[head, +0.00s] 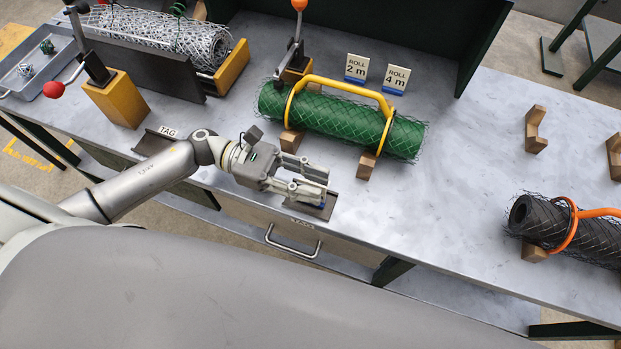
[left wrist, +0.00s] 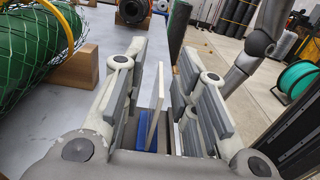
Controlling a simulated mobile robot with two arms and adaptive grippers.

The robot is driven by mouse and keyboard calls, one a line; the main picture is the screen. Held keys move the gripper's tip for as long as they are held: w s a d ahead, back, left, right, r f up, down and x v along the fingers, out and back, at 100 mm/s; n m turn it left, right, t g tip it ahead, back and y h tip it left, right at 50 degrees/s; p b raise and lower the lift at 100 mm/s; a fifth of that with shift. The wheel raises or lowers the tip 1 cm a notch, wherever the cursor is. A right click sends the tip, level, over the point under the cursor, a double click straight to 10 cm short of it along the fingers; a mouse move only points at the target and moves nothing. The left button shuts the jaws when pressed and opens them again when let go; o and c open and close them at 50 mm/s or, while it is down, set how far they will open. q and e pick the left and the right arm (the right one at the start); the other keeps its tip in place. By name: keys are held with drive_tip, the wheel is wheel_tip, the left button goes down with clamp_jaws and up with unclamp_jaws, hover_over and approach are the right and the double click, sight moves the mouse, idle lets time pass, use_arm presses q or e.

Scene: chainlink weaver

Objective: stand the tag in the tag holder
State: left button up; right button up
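My left gripper (head: 318,187) is open, low over a dark tag holder (head: 330,207) at the table's front edge. In the left wrist view the white tag (left wrist: 158,95) stands upright, slightly tilted in the picture, between the two open fingers (left wrist: 155,100). Gaps show on both sides of it. Its blue foot (left wrist: 147,132) is down between the dark walls of the holder; how fully it is seated is partly hidden by the fingers. My right gripper is not in view.
A green mesh roll (head: 330,120) with a yellow handle lies on wooden blocks just behind. Two signs, ROLL 2 m (head: 357,68) and ROLL 4 m (head: 396,78), stand farther back. Another dark holder (head: 155,143) is left; a black roll (head: 570,230) is right. Table between is clear.

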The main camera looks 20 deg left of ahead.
use_arm(q)
drive_tip(key=shift+a, duration=0.2)
drive_tip(key=a+b, duration=0.2)
drive_tip(key=a, duration=0.3)
drive_tip(key=a+b, duration=0.1)
drive_tip(key=a, duration=0.4)
drive_tip(key=shift+w+a+b, duration=0.2)
drive_tip(key=shift+a+b, duration=0.15)
drive_tip(key=shift+b, duration=0.05)
drive_tip(key=shift+a+r, duration=0.1)
drive_tip(key=shift+a, duration=0.4)
